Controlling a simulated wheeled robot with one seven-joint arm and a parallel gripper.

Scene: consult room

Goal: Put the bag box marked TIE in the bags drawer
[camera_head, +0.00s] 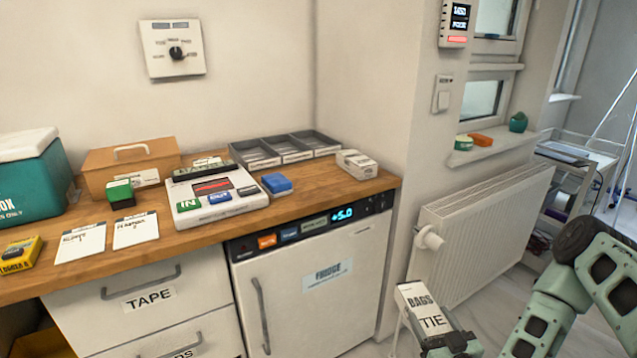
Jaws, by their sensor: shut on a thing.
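The white box marked BAGS TIE (424,309) is held up at the lower right, in front of the radiator and right of the fridge. My gripper (448,342) is shut on its lower end; the fingertips are partly cut off by the bottom edge. The box is tilted, with its lettering facing the camera. A lower drawer (160,343) at the bottom left has a cropped label of which only the end, seemingly "GS", shows. It looks shut, and its lower part is out of view. Above it is the shut drawer marked TAPE (210,290).
The white fridge (330,300) stands between the drawers and the box. The wooden counter (330,200) above carries a teal box (35,190), a label device (215,195), grey trays (285,150) and a small white box (357,164). The radiator (480,225) is behind my gripper.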

